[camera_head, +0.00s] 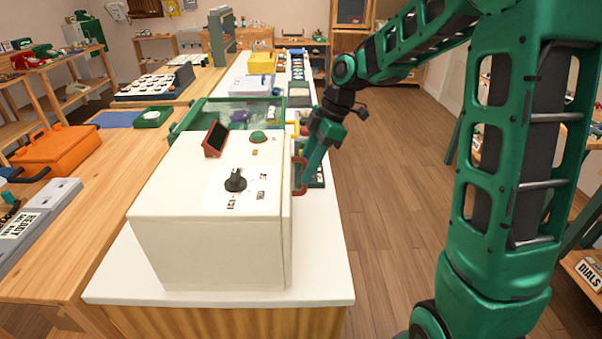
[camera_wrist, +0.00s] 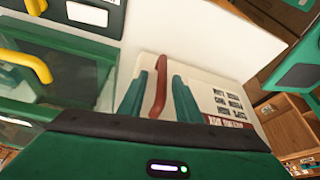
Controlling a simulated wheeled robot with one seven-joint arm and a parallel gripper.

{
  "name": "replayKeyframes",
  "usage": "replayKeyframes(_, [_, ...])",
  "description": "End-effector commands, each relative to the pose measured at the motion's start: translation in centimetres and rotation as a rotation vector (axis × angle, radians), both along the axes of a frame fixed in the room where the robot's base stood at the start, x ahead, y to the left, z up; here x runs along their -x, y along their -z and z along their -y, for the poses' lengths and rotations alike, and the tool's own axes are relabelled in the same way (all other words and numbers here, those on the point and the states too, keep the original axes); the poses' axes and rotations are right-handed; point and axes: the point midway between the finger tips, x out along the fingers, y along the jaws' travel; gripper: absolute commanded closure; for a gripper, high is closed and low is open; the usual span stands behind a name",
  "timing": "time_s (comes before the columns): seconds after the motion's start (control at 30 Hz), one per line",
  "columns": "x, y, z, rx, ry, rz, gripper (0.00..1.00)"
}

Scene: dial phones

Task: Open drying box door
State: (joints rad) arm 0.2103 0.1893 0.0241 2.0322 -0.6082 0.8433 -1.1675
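The drying box (camera_head: 210,190) is a cream-white box on the counter, with a black dial, a green button and a small red-framed screen on top. Its door is on the right side, seen edge-on from the head, and looks shut. The red door handle (camera_head: 299,173) is partly hidden by my gripper (camera_head: 308,165). In the wrist view the red handle (camera_wrist: 160,85) stands between the two green fingers of my gripper (camera_wrist: 158,92). The fingers are apart, with a gap showing on each side of the handle. A label with black print (camera_wrist: 225,105) is on the box beside the handle.
A clear green-framed case (camera_head: 240,110) stands just behind the box; its yellow handle (camera_wrist: 30,65) shows in the wrist view. An orange case (camera_head: 58,148) lies on the wooden table to the left. The wooden floor (camera_head: 390,180) right of the counter is clear.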

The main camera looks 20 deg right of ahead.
Motion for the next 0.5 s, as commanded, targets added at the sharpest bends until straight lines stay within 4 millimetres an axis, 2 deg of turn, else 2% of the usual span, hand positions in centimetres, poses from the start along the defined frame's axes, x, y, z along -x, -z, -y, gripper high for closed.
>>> replayKeyframes(0.2, [-0.1, 1.5, -0.6, 0.000, 0.001, 0.001, 0.69])
replayKeyframes(0.5, [-0.1, 1.7, -0.7, 0.001, 0.001, 0.000, 0.69])
